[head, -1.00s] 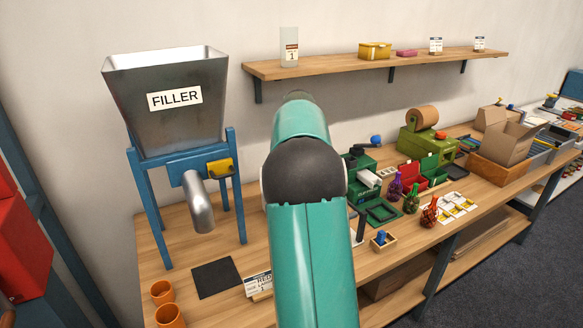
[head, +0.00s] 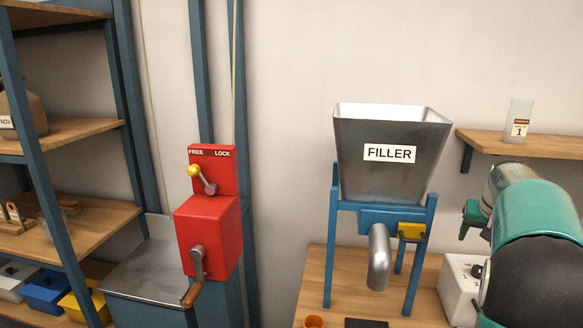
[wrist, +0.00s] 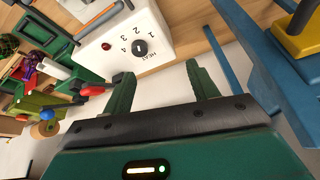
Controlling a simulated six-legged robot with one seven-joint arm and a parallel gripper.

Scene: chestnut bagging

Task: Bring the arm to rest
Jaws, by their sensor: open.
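My gripper (wrist: 158,88) shows in the wrist view with its two green fingers spread apart and nothing between them. Beyond the fingertips is a white heat box (wrist: 138,42) with a dark numbered knob and a red light; I cannot tell the exact gap to it. The heat box also shows in the head view (head: 459,286), partly hidden by my teal arm. My arm is at the right edge of the head view, bent above the bench. The fingertips are not clear in the head view.
The filler (head: 390,165), a metal hopper on a blue stand, stands on the wooden bench (head: 315,262) left of my arm. A red lever box (head: 208,235) and a shelf rack (head: 75,215) are farther left. A wall shelf (head: 480,143) is behind my arm.

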